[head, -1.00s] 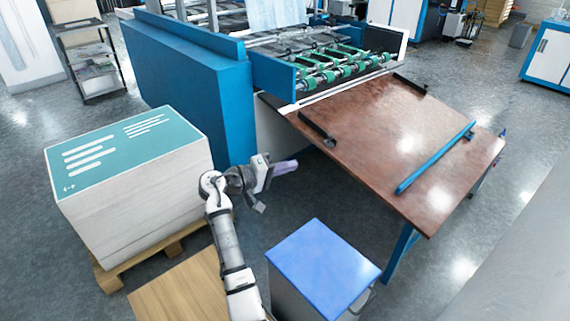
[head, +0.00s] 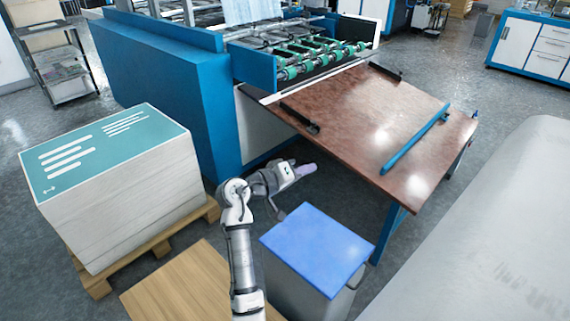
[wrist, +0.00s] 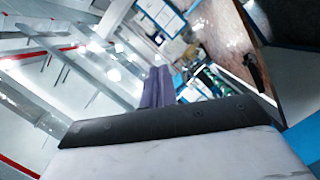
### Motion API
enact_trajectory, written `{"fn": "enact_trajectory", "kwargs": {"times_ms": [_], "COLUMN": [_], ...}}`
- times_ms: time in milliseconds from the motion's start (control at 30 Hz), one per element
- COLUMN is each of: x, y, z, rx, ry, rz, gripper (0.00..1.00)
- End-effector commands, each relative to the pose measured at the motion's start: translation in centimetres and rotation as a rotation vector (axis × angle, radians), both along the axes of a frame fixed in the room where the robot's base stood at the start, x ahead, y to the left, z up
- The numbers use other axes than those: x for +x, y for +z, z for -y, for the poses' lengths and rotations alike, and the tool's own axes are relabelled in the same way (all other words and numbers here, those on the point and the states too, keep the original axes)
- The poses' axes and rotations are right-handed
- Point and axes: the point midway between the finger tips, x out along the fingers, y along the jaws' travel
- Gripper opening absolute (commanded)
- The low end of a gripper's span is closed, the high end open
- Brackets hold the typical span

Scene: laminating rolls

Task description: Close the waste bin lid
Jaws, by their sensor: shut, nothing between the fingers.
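The waste bin (head: 287,292) is a grey box with a flat blue lid (head: 318,248) on top, at bottom centre in the head view. The lid lies level over the bin's opening, and I see no gap along its visible edges. My gripper (head: 306,170) is beyond the lid's far left corner, above the floor and apart from the lid. Its pale purple fingers are together and empty. They also show as a purple pair (wrist: 158,88) in the wrist view. The bin cannot be clearly made out in the wrist view.
A brown sloping table (head: 385,130) with a blue bar (head: 415,138) stands behind and right of the bin. A stack of sheets (head: 120,205) on a pallet is at left. A wooden board (head: 180,285) lies in front. A large grey surface (head: 490,225) fills the right.

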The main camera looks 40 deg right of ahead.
Motion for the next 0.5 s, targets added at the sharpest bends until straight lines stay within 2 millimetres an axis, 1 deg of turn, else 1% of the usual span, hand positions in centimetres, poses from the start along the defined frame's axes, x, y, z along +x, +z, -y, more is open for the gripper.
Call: {"fn": "enact_trajectory", "kwargs": {"times_ms": [33, 167, 300, 500], "x": [-1.3, -5.1, -8.9, -13.5], "y": [-1.0, -3.0, -5.5, -9.5], "z": [0.3, 0.7, 1.0, 1.3], "rx": [0.003, 0.013, 0.022, 0.036], "ry": [-0.002, -0.003, -0.002, -0.002], "rz": [0.035, 0.153, 0.284, 0.460], "gripper": [0.00, 0.00, 0.00, 0.00]}}
